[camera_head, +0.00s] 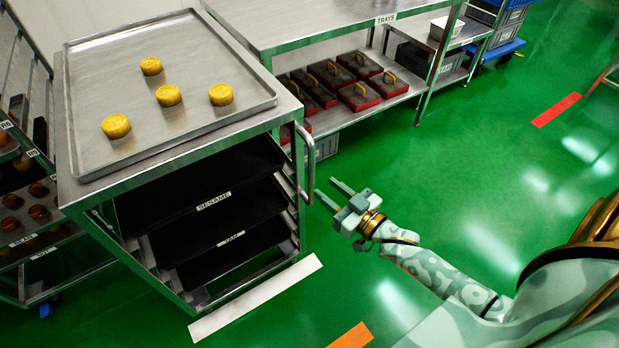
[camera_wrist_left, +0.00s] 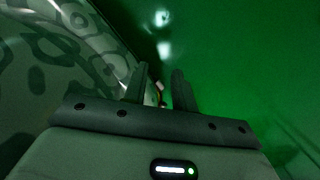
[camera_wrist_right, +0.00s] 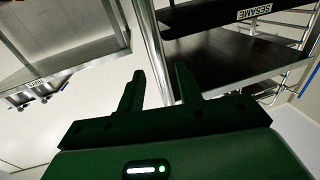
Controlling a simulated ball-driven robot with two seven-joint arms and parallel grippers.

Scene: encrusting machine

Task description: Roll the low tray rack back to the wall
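The low tray rack (camera_head: 285,232) is a steel frame at the left centre of the head view. A tray (camera_head: 195,60) with several yellow round cakes lies on its top. Dark trays labelled SESAME and YAM sit inside. An upright handle (camera_head: 309,165) is on its right side. My right gripper (camera_head: 327,190) is open and empty, just right of the handle and apart from it. In the right wrist view, a steel upright (camera_wrist_right: 152,45) shows beyond and between its fingers. My left gripper (camera_wrist_left: 158,75) is open and empty in its wrist view and outside the head view.
A white strip (camera_head: 257,297) lies on the floor along the rack's front. A steel table (camera_head: 300,22) with red-based boxes on its shelf stands behind. Another rack (camera_head: 22,290) stands close at the left. Green floor to the right is open.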

